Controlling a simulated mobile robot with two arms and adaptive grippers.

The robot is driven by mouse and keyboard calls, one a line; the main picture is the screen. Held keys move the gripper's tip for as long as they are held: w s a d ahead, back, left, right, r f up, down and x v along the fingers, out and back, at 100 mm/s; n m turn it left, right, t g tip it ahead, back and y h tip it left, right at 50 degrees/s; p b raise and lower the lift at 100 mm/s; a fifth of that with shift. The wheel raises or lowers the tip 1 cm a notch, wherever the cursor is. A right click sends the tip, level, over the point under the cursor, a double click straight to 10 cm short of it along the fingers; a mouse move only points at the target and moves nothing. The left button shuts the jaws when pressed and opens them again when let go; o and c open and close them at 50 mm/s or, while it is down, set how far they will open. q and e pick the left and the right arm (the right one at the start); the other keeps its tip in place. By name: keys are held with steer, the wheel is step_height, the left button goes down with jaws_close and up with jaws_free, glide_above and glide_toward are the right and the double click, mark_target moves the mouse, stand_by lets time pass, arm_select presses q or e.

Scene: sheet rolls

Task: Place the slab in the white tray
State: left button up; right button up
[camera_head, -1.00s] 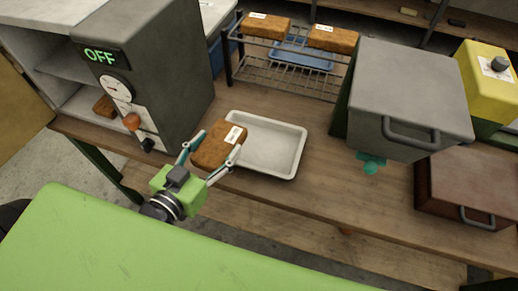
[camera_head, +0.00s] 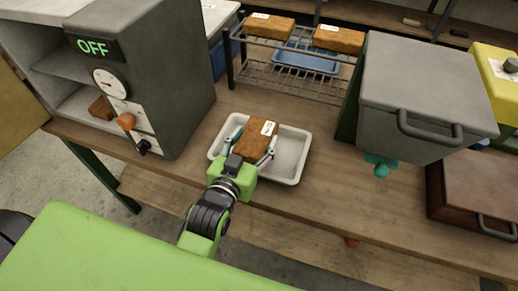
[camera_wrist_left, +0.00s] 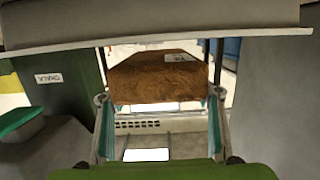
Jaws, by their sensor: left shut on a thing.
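The slab is a brown, rough-surfaced block (camera_head: 258,140) with a white label; it also shows in the left wrist view (camera_wrist_left: 165,80). My left gripper (camera_head: 252,146) is shut on it, with a teal-lined finger on each side. The slab is over the white tray (camera_head: 291,160), within its rim as seen from the head. I cannot tell whether it touches the tray floor. The gripper and slab hide part of the tray. My right gripper is not in view.
A grey machine (camera_head: 150,75) reading OFF stands left of the tray. A wire rack (camera_head: 290,78) behind carries similar brown slabs (camera_head: 338,39). A grey box with a handle (camera_head: 425,95) and a brown box (camera_head: 485,185) stand right. Bare bench lies between tray and grey box.

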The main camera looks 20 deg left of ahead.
arm_select(q)
steer(key=shift+w+d+f, duration=0.3)
steer(key=shift+w+f, duration=0.25)
steer(key=f, duration=0.3)
steer(key=shift+w+d, duration=0.15)
steer(key=shift+w, duration=0.05)
steer(key=shift+f, duration=0.4)
steer(key=o, duration=1.4)
steer(key=shift+f, duration=0.15)
steer(key=shift+o, duration=0.2)
steer(key=shift+s, duration=0.1)
steer(key=s+r, duration=0.1)
steer(key=s, duration=0.6)
steer(key=s+r+b, duration=0.1)
steer(key=s, duration=0.3)
steer(key=shift+s+a+r, duration=0.2)
steer(key=shift+s+r, duration=0.1)
steer(key=shift+s, duration=0.05)
